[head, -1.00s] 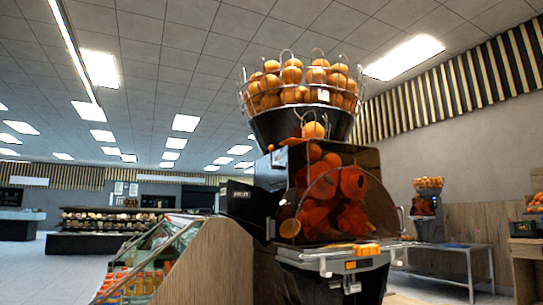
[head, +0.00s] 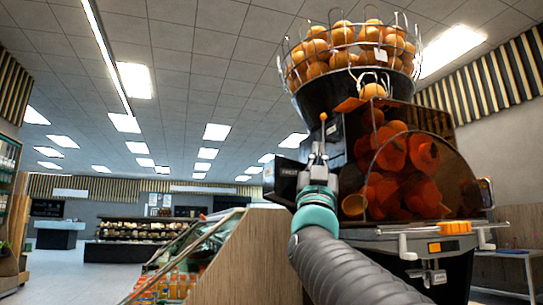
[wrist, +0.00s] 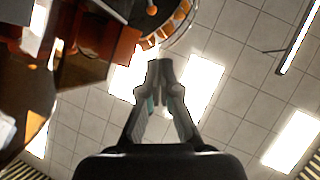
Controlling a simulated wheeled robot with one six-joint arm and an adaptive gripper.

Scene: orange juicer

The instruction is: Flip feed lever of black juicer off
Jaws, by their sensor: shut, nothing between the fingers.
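The black juicer (head: 330,92) stands right of centre in the head view. Its wire basket of oranges is on top and a clear front cover shows orange pieces inside. A thin lever with a small orange knob (head: 323,117) stands upright at the juicer's left side. In the wrist view a dark stub with an orange tip (wrist: 150,8), apparently this lever, is at the top edge. My gripper (head: 318,150) is shut and empty, pointing up just below the knob in the head view. Its closed fingertips (wrist: 160,66) appear apart from the lever in the wrist view; contact is unclear.
A wooden panel (head: 250,262) and a slanted display case with bottles (head: 170,286) stand left of the juicer. A metal tray (head: 420,232) juts from its front. A side table (head: 515,255) is at the right. Open floor lies far left.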

